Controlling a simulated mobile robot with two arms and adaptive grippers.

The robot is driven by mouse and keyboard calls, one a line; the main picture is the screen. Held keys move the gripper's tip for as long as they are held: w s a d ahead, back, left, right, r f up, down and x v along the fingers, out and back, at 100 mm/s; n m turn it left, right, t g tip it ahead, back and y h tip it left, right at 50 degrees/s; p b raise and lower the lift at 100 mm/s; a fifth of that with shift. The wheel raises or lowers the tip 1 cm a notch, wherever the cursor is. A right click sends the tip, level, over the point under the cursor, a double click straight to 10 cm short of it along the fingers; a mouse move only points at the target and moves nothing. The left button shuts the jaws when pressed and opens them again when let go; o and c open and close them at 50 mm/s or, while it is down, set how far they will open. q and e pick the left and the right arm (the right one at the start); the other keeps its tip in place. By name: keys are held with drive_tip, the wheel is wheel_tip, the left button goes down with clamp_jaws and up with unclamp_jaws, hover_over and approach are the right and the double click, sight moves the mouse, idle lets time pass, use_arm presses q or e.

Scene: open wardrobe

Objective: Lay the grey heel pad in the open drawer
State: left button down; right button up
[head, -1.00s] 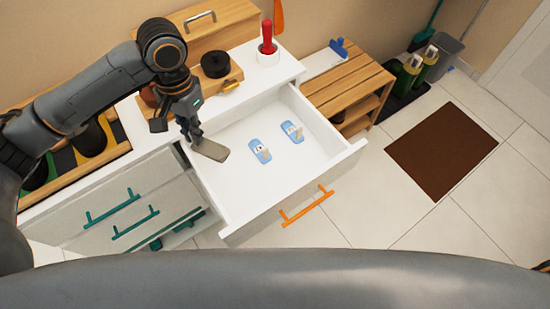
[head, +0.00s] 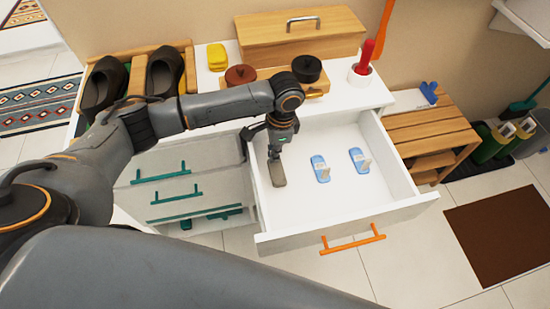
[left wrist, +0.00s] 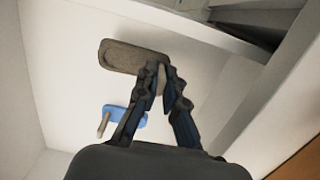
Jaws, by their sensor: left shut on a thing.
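The grey heel pad (head: 278,176) is a small flat grey-brown piece with rounded corners. My left gripper (head: 275,156) is shut on one end of it, over the left part of the open white drawer (head: 310,205). In the left wrist view the pad (left wrist: 125,55) extends from between the fingertips (left wrist: 163,82), over the white drawer floor. I cannot tell whether the pad touches that floor. Two blue pieces with pale upright tabs, a left one (head: 320,169) and a right one (head: 359,160), lie in the drawer to the right of the pad. My right gripper is not in view.
The drawer front has an orange handle (head: 352,238). On the cabinet top behind stand a wooden box (head: 300,38), a dark round tin (head: 306,68) and a white cup with a red handle (head: 364,68). A slatted bench (head: 430,130) stands right of the drawer.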

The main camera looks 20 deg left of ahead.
use_arm(q)
wheel_tip(320, 180, down, 3)
drive_tip(key=shift+f, duration=0.35)
drive_tip(key=c, duration=1.5)
unclamp_jaws()
drive_tip(key=shift+o, duration=0.2)
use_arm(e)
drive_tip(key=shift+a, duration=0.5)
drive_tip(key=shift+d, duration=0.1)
use_arm(q)
drive_tip(key=shift+r, duration=0.5)
wheel_tip(320, 180, up, 11)
drive_tip(key=d, duration=0.1)
drive_tip(key=shift+w, duration=0.4)
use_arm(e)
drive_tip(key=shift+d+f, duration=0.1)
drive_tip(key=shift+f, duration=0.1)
use_arm(q)
drive_tip(key=shift+r, duration=0.1)
